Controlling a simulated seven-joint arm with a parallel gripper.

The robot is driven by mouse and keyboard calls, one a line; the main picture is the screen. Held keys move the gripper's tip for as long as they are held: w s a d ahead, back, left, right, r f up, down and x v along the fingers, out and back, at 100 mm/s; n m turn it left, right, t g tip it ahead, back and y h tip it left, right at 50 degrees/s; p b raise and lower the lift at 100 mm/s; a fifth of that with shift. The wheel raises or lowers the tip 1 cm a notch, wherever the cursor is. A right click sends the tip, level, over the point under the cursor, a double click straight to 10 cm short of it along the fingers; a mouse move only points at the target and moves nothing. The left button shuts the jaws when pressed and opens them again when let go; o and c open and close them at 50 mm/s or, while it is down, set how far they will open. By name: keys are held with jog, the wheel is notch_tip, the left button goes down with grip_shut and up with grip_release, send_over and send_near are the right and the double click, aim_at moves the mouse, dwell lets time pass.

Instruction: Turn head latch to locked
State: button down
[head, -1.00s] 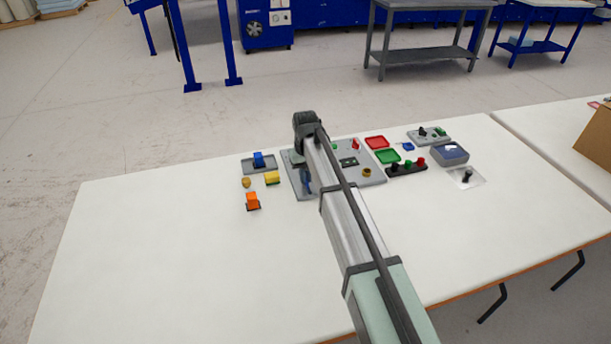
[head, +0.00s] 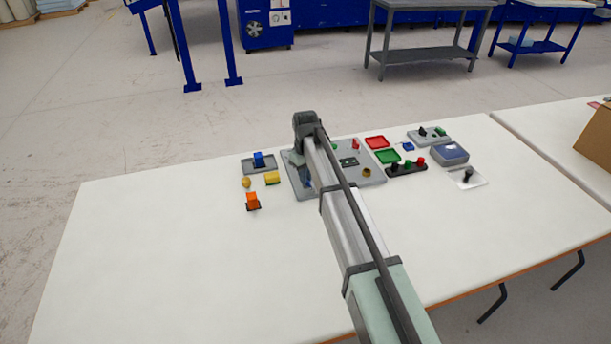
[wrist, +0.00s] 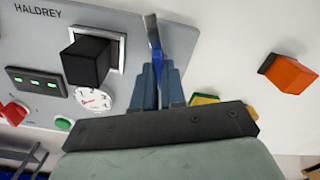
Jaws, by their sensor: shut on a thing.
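A blue lever (wrist: 153,30), which I take to be the head latch, stands at the edge of the grey HALDREY panel (wrist: 30,45) in the wrist view. My gripper (wrist: 157,70) has its blue-grey fingers shut around the lever, whose upper end sticks out beyond the fingertips. The lever's lower part is hidden between the fingers. No locked marking is readable. In the head view, my arm covers part of the panel (head: 375,175) and most of my gripper.
A black block (wrist: 88,60) and a dial gauge (wrist: 92,97) sit left of the fingers. An orange block (head: 252,201) and yellow block (head: 272,178) lie left of the panel. The front table (head: 180,270) is clear.

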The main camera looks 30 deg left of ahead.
jog(key=n, duration=1.3)
jog(key=shift+n, duration=0.3)
dwell(0.3)
jog(key=c, duration=1.2)
grip_release()
notch_tip(320, 180, up, 14)
jog(key=shift+f, duration=0.1)
